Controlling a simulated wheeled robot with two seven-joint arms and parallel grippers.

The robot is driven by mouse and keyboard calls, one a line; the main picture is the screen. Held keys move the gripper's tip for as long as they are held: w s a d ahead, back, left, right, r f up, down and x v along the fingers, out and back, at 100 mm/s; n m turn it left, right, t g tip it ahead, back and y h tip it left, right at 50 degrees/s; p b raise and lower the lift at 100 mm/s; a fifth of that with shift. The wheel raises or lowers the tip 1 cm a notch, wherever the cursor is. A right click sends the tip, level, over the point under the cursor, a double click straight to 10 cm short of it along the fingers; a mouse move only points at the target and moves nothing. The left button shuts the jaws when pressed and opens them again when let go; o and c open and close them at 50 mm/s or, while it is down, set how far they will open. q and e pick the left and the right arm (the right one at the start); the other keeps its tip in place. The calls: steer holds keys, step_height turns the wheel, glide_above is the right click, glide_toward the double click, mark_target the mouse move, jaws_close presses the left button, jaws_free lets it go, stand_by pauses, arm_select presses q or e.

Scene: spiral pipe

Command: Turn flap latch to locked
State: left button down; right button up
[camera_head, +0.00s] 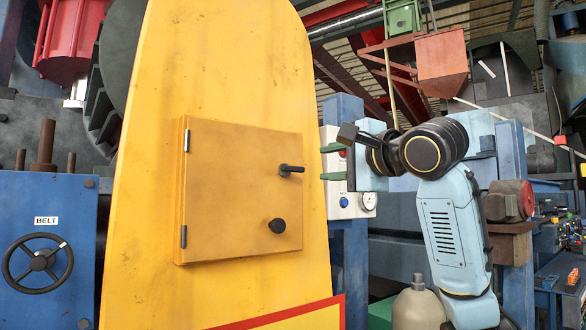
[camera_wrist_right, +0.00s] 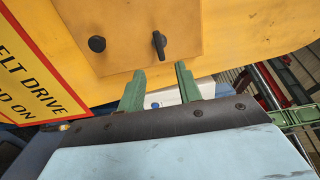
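The yellow flap (camera_head: 235,195) is closed flat on the big yellow guard, with hinges along its left edge. Its black latch (camera_head: 290,170) is near the right edge, and its lever lies about horizontal, pointing right. The latch also shows in the right wrist view (camera_wrist_right: 158,44), just beyond the fingertips. A round black knob (camera_head: 277,226) sits below the latch. My right gripper (camera_head: 327,162) is open and empty to the right of the latch. Its green fingers are apart, one higher and one lower, and do not touch the latch. My left gripper is not in view.
A white box with a gauge (camera_head: 368,200) stands behind my right gripper. A blue machine with a black handwheel (camera_head: 38,263) is at left. A grey bottle (camera_head: 418,305) stands low by my right arm. The space before the flap is clear.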

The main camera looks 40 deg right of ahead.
mark_target(294, 169)
steer(key=w+p, duration=0.1)
steer(key=w, duration=0.2)
steer(key=w+p, duration=0.1)
steer(key=w, duration=0.3)
steer(key=w+d+p, duration=0.1)
steer(key=w+p, duration=0.1)
steer(key=w, duration=0.2)
steer(key=shift+w, duration=0.7)
jaws_close()
